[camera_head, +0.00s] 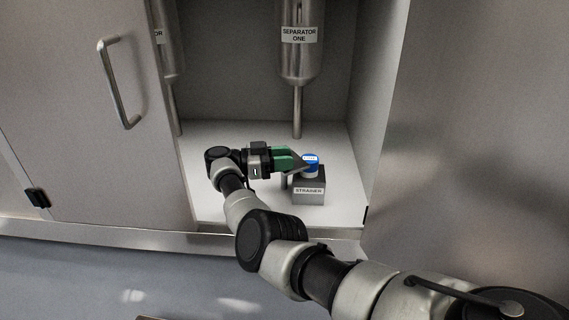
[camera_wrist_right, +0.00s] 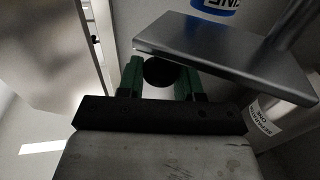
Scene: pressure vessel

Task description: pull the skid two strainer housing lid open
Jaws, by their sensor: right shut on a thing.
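The strainer housing (camera_head: 309,190) is a small grey box labelled "STRAINER" on the white cabinet floor. In the right wrist view, the fingers (camera_wrist_right: 160,75) are shut on a round black knob (camera_wrist_right: 160,71). The knob sits beside a flat grey metal plate (camera_wrist_right: 225,57), which looks like the lid. How far the lid stands open cannot be told. My left gripper is not in view.
A blue and white container (camera_head: 311,168) stands at the strainer housing. The separator one vessel (camera_head: 301,55) hangs behind, with a pipe down to the floor. An open cabinet door (camera_head: 85,120) is at left, and a side wall (camera_head: 378,100) is close on the right.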

